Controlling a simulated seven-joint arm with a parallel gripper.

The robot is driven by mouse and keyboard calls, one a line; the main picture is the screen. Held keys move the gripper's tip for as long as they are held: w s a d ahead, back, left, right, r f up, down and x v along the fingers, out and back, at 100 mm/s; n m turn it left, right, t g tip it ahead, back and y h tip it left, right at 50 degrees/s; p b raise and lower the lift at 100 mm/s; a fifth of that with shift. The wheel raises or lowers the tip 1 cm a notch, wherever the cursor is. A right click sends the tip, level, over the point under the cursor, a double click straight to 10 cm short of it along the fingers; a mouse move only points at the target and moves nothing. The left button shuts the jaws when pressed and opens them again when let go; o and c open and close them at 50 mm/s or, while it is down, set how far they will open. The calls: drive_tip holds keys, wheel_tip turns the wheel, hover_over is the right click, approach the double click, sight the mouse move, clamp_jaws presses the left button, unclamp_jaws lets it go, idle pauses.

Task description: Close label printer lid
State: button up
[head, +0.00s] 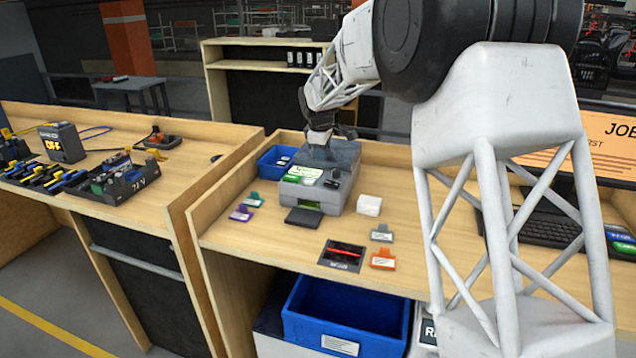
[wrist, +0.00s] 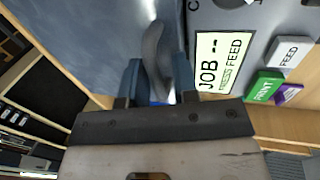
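The label printer (head: 318,196) is a grey box on the right-hand bench. Its blue-grey lid (head: 346,154) shows at the rear, partly behind my gripper; its exact angle is hard to tell. In the wrist view the lid (wrist: 75,50) fills the upper left as a broad smooth surface. My gripper (head: 320,139) is over the printer's back part, at the lid. In the wrist view the two blue fingers of my gripper (wrist: 158,82) stand apart, with a curved grey piece between them. I cannot tell whether they squeeze it. The panel display (wrist: 221,62) reads "JOB -- PRESS FEED".
A small blue bin (head: 270,163) stands left of the printer. A black pad (head: 302,217), a white block (head: 369,205) and several coloured tags lie around it. A large blue crate (head: 345,325) is below the bench front. A keyboard (head: 535,225) is at the right.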

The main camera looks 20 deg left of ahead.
drive_tip(key=shift+w+v, duration=0.25)
drive_tip(key=shift+v, duration=0.85)
drive_tip(key=shift+w+v, duration=0.3)
drive_tip(key=shift+v, duration=0.8)
drive_tip(key=shift+w+v, duration=0.25)
drive_tip(key=shift+v, duration=0.85)
drive_tip(key=shift+r, duration=0.25)
drive_tip(key=shift+s+d+r, duration=0.1)
drive_tip(key=shift+d, duration=0.15)
drive_tip(key=s+d+r+m, duration=0.3)
drive_tip(key=s+d, duration=0.5)
drive_tip(key=d, duration=0.2)
drive_tip(key=s+d+r+m, duration=0.2)
drive_tip(key=s+d+m, duration=0.1)
drive_tip(key=s+d, duration=0.55)
drive_tip(key=s+d+r+m, duration=0.3)
drive_tip(key=s+d, duration=0.3)
drive_tip(key=d, duration=0.6)
drive_tip(key=s+d+f+m, duration=0.3)
drive_tip(key=s+d, duration=0.2)
drive_tip(key=s, duration=0.6)
drive_tip(key=s+d+f+m, duration=0.3)
drive_tip(key=s+d+f, duration=0.1)
drive_tip(key=s, duration=0.7)
drive_tip(key=s+d+f+m, duration=0.3)
drive_tip(key=s+d, duration=0.4)
drive_tip(key=s, duration=0.4)
drive_tip(key=shift+s+f, duration=0.25)
drive_tip(key=shift+c, duration=0.4)
